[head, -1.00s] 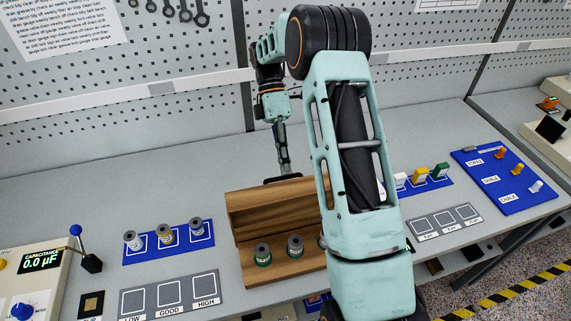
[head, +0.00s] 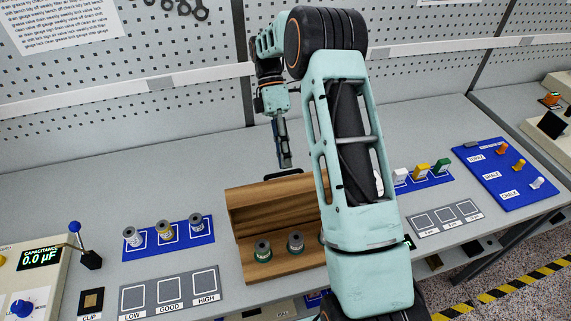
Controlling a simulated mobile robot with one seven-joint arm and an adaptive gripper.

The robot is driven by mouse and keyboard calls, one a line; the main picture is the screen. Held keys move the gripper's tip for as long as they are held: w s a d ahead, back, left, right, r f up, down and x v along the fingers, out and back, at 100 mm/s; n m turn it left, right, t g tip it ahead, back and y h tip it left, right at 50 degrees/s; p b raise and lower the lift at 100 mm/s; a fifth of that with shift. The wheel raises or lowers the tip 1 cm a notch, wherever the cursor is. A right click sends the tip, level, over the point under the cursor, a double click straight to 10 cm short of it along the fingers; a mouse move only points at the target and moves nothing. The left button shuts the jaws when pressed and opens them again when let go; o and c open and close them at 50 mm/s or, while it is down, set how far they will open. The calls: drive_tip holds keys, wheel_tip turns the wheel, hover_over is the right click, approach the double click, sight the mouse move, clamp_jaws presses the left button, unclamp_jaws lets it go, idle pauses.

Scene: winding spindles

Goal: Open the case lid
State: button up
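The wooden case (head: 290,271) stands near the middle of the bench. Its lid (head: 270,205) is swung up at the back and leans open, showing the inside. A dark handle (head: 283,176) shows at the lid's upper edge. Spindles with green bases stand in the case, one on the left (head: 263,251) and one in the middle (head: 295,243). My arm hides the case's right part. My gripper (head: 285,161) points down just behind and above the lid, close to the handle. A small gap seems to lie between them. Its finger opening is too small to judge.
Left of the case are a blue mat (head: 180,241) with several spindles and a grey LOW/GOOD/HIGH board (head: 185,306). A capacitance meter (head: 38,270) stands far left. Blue trays (head: 515,193) are at right. The bench behind the case is clear to the pegboard.

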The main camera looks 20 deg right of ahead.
drive_tip(key=shift+v, duration=2.7)
drive_tip(key=shift+s+a+r, duration=0.1)
drive_tip(key=shift+s+r, duration=0.05)
drive_tip(key=shift+s, duration=0.05)
